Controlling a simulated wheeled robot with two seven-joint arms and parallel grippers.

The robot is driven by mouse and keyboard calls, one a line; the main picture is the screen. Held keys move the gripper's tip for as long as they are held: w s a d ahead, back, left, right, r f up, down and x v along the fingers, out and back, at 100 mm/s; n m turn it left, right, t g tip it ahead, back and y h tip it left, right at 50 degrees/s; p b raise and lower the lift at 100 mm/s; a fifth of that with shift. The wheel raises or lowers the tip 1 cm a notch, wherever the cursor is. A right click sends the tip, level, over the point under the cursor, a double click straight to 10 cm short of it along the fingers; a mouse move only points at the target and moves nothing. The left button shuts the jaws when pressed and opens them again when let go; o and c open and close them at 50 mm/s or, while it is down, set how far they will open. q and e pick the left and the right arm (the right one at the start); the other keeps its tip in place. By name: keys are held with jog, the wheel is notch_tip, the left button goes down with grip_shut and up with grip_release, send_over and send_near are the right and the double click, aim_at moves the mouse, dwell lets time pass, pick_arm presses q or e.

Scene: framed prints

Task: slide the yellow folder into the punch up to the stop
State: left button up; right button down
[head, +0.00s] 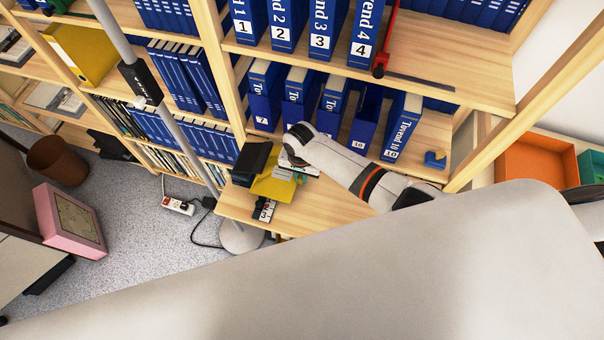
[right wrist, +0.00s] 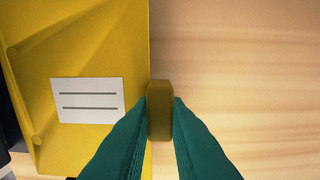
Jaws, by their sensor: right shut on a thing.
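The yellow folder (head: 273,187) lies low on the wooden shelf board, beside a dark block (head: 252,162) that looks like the punch. In the right wrist view the folder (right wrist: 70,40) is flat with a white lined label. My right gripper (head: 290,172) is at the folder's right edge. Its green fingers (right wrist: 160,112) are shut on a brownish-yellow tab (right wrist: 160,98) at that edge. A dark edge shows at the far left of the wrist view. Whether the folder is inside the punch is too small to tell. My left gripper is not in view.
A small black-and-white object (head: 264,210) lies in front of the folder. Blue binders (head: 264,95) stand behind, and a red tool (head: 384,50) is on the shelf above. The board (right wrist: 240,70) right of the folder is clear.

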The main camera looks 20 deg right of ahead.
aim_at(289, 177)
jog(key=shift+w+a+b, duration=0.35)
jog(key=shift+w+a, duration=0.15)
jog(key=shift+a, duration=0.3)
jog(key=shift+w+a+b, duration=0.3)
jog(key=shift+w+a, duration=0.2)
jog(key=shift+a, duration=0.25)
dwell(0.4)
jog(key=c, duration=1.3)
grip_release()
jog(key=shift+c, duration=0.2)
notch_tip(289, 177, up, 5)
jog(key=p, duration=0.5)
jog(key=shift+r+p, duration=0.9)
jog(key=shift+r, duration=0.1)
